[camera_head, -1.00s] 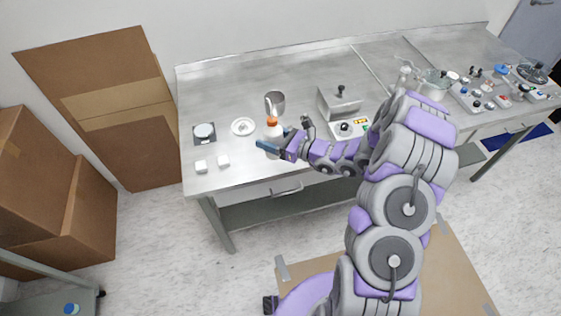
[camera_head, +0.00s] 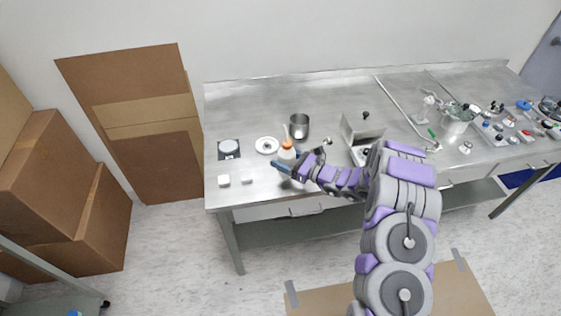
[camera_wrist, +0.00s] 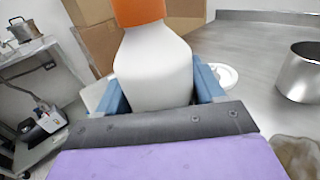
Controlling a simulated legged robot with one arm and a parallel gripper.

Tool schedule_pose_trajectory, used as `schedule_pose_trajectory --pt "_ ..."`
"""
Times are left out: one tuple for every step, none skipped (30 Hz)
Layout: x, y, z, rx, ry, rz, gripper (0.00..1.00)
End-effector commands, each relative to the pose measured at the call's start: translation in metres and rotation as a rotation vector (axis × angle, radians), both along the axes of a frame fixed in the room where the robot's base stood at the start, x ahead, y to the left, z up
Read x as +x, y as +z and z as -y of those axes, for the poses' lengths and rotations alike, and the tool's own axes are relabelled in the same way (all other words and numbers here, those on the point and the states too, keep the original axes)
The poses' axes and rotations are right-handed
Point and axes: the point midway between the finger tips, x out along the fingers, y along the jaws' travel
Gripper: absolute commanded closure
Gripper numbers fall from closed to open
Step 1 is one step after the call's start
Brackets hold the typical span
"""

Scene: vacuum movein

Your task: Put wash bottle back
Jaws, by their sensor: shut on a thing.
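The wash bottle (camera_head: 286,155) is white with an orange cap and a thin spout. My gripper (camera_head: 285,163) is shut on its body, above the front part of the steel table in the head view. In the wrist view the white body of the wash bottle (camera_wrist: 153,70) stands upright between the blue fingers of my gripper (camera_wrist: 160,95). The orange cap is cut off by the top edge there. I cannot tell whether its base touches the table.
The steel table (camera_head: 260,105) carries a metal beaker (camera_head: 299,127), a white dish (camera_head: 267,145), a small scale (camera_head: 229,148), two white blocks (camera_head: 224,181) and a metal box device (camera_head: 362,128). Cardboard boxes (camera_head: 60,190) stand at the left.

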Motion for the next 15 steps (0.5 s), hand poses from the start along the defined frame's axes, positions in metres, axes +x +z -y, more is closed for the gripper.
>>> schedule_pose_trajectory --pt "0.007 -0.002 -0.004 0.001 0.001 0.004 0.44" --pt "0.01 -0.002 -0.005 0.0 0.001 0.002 0.44" --pt "0.014 -0.003 -0.006 0.001 0.001 0.0 0.44" --pt "0.016 -0.002 -0.006 0.002 0.0 0.0 0.44" --pt "0.018 -0.002 -0.006 0.003 -0.001 0.0 0.44" --pt "0.02 -0.001 -0.006 0.004 -0.002 0.0 0.44" --pt "0.021 -0.001 -0.007 0.005 -0.002 0.0 0.44" --pt "0.022 -0.001 -0.007 0.005 -0.002 0.0 0.44" --pt "0.024 -0.001 -0.009 0.005 -0.002 0.001 0.44" --pt "0.026 -0.001 -0.011 0.005 -0.001 0.002 0.44" --pt "0.027 -0.004 -0.012 0.004 -0.001 0.002 0.44" --pt "0.027 -0.011 -0.012 0.002 -0.002 0.0 0.44" --pt "0.026 -0.017 -0.013 0.001 -0.001 0.0 0.44" --pt "0.026 -0.022 -0.013 0.0 -0.001 -0.001 0.44" --pt "0.026 -0.028 -0.014 0.001 -0.002 -0.002 0.44"
